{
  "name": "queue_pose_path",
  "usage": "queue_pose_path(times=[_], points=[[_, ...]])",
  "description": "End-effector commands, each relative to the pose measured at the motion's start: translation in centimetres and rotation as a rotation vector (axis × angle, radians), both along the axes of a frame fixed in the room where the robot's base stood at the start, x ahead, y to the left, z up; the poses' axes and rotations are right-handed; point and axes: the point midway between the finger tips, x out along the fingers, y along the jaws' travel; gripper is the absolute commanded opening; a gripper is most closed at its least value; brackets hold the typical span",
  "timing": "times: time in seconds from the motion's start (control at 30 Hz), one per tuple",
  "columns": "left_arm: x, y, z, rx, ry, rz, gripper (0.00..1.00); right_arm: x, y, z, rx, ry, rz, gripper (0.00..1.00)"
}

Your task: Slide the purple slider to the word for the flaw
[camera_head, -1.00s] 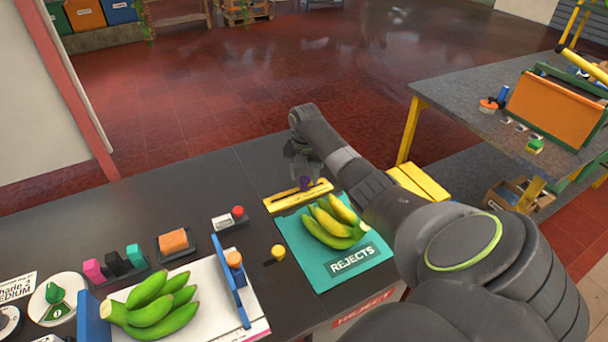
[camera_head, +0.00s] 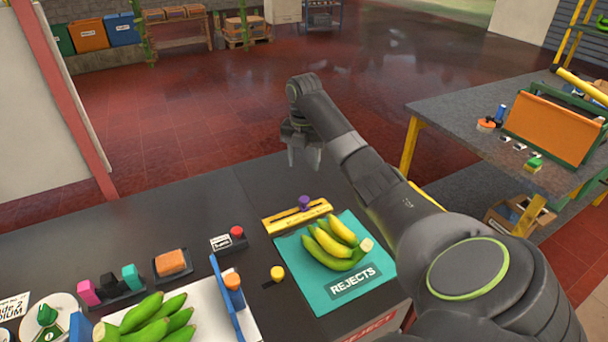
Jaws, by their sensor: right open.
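The purple slider (camera_head: 304,202) is a small knob on a yellow slide bar (camera_head: 283,222) with a dark slot. It sits toward the right part of the bar. The words on the bar are too small to read. My left gripper is not in view.
Green bananas (camera_head: 152,320) lie on a white board (camera_head: 205,306) at the lower left, beside a blue upright gauge (camera_head: 232,298). A yellow knob (camera_head: 277,273), a red button (camera_head: 237,232) and an orange sponge-like block (camera_head: 171,262) stand nearby. The dark table's back left is clear.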

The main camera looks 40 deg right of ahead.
Motion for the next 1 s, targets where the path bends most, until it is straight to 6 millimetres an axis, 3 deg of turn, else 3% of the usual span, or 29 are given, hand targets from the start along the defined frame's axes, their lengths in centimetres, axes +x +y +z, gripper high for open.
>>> queue_pose_path(times=[0.03,0.3,1.0], points=[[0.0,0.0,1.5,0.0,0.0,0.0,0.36,0.0,0.0,1.6,0.0,-0.001,0.0,0.5],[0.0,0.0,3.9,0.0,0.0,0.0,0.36,0.0,0.0,4.0,0.0,-0.001,0.0,0.5],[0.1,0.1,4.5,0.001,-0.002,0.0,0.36,0.0,0.0,4.5,0.0,-0.001,0.001,0.5]])
